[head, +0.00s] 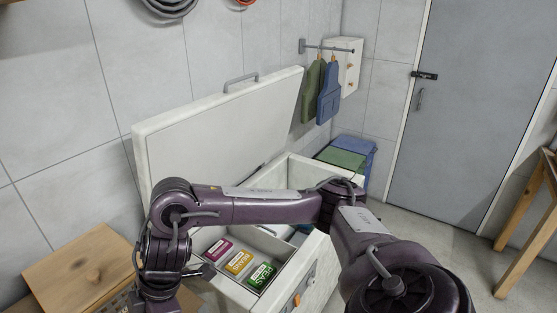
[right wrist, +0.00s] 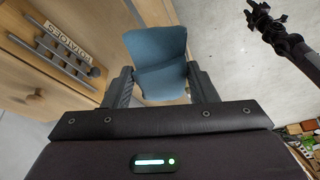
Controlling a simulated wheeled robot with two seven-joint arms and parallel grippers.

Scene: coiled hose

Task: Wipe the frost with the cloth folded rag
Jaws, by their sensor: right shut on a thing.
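The folded rag is a blue cloth (right wrist: 157,62) in the right wrist view. It sits between the two dark fingers of my right gripper (right wrist: 163,88), which is shut on it. In the head view my right arm crosses in front of the open white chest freezer (head: 325,270), hiding part of its inside. The arm's end bends down at the lower left, and the gripper there is not clearly visible. The freezer's lid (head: 220,125) stands raised against the wall. I cannot make out any frost. My left gripper is not recognisable in either view.
Magenta (head: 218,249), yellow (head: 239,263) and green (head: 262,275) packs lie in the freezer's front compartment. A wooden box (head: 80,265) stands at left. Clear floor (head: 440,240) lies at right, before a grey door.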

